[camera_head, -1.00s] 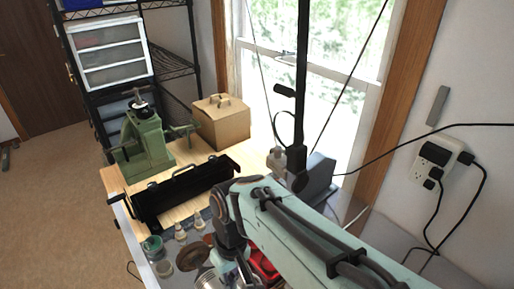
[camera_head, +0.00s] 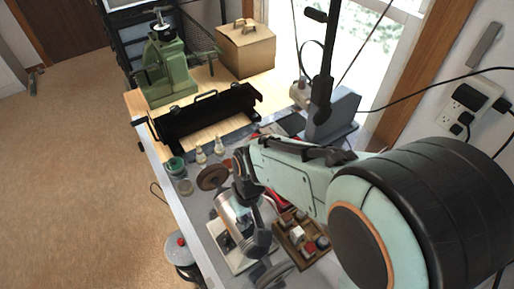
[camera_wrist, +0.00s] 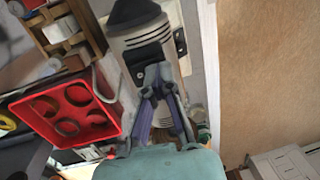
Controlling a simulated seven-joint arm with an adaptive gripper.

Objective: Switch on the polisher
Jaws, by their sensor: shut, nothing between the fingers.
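The polisher (camera_head: 232,214) is a bench machine with a silver motor body on a pale base. One brown wheel (camera_head: 212,177) is at its far end and a grey wheel (camera_head: 274,273) at its near end. In the wrist view the silver motor (camera_wrist: 143,36) with dark end cap fills the upper middle. A black plate (camera_wrist: 148,56) is on its side, and a small dark switch-like part (camera_wrist: 180,42) is to the right. My gripper (camera_wrist: 159,72) is shut and empty, its fingertips over the motor's side near the black plate. I cannot tell whether they touch. My arm partly hides the polisher in the head view.
A red tray with round holes (camera_wrist: 70,112) is close left of my gripper. A wooden compartment box (camera_head: 298,238) stands right of the polisher. Small bottles (camera_head: 209,151) and a black metal frame (camera_head: 205,122) are behind. The bench's left edge is near, with floor beyond.

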